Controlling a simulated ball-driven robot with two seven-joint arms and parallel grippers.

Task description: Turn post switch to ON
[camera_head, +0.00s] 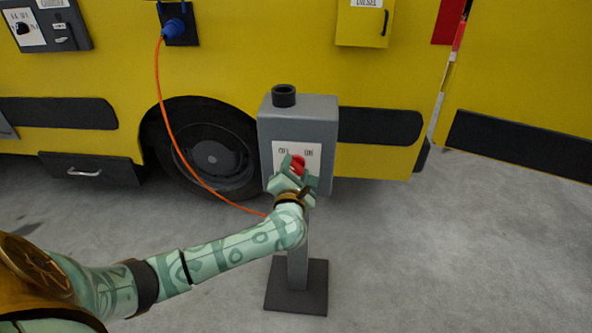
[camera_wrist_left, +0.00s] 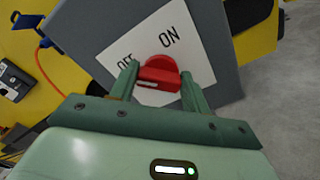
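The post switch is a grey box (camera_head: 325,128) on a post, with a white label (camera_head: 281,153) marked OFF on the left and ON on the right. A red knob (camera_head: 298,166) sits on the label, and it also shows in the left wrist view (camera_wrist_left: 160,72). My left gripper (camera_head: 299,171) is at the box front with one finger on each side of the knob. In the left wrist view the fingers (camera_wrist_left: 158,70) appear to touch the knob's sides. Where the knob points is hard to tell. My right gripper is out of view.
A yellow vehicle (camera_head: 245,60) stands behind the post. An orange cable (camera_head: 166,108) hangs from a blue plug (camera_head: 174,28) and passes behind my left arm. The dark post base (camera_head: 297,300) stands on grey floor, which is clear to the right.

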